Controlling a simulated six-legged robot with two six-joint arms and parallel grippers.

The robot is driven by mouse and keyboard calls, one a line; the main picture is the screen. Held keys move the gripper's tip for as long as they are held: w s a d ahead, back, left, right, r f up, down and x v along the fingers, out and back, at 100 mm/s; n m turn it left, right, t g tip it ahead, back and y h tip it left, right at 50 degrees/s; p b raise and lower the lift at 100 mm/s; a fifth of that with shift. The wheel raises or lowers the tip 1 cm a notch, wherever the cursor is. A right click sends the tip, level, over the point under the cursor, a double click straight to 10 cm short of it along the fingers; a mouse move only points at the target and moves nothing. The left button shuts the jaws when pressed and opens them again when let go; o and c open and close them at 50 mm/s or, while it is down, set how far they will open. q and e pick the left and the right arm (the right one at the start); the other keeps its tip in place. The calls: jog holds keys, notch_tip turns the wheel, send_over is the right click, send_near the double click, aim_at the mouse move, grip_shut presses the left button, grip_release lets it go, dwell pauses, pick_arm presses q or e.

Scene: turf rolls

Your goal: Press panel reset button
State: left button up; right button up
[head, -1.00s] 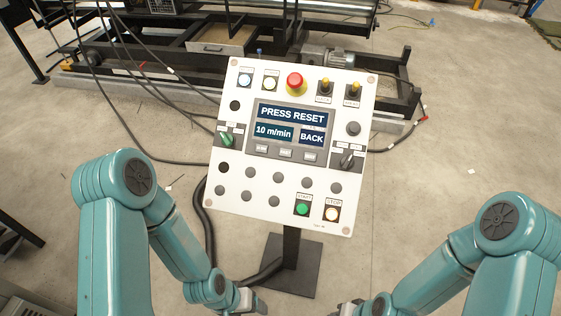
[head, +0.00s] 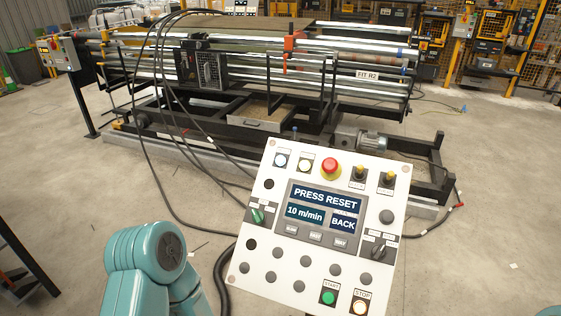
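The white control panel (head: 262,225) stands tilted on its post in front of me. Its screen (head: 320,214) reads PRESS RESET, 10 m/min and BACK. At its top left are a bluish-white button (head: 280,160) and a pale button (head: 304,165); their labels are too small to read, so I cannot tell which is reset. A red mushroom button (head: 330,167) sits right of them. A green START button (head: 328,298) and a lit STOP button (head: 359,307) are at the bottom. My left arm shows at lower left, apart from the panel. Both grippers are out of view.
A long machine with rollers (head: 250,75) stands behind the panel, with a motor (head: 365,140) on its base. Black cables (head: 150,150) run from it to the floor. A dark metal frame (head: 22,255) is at the left edge. Concrete floor is open at right.

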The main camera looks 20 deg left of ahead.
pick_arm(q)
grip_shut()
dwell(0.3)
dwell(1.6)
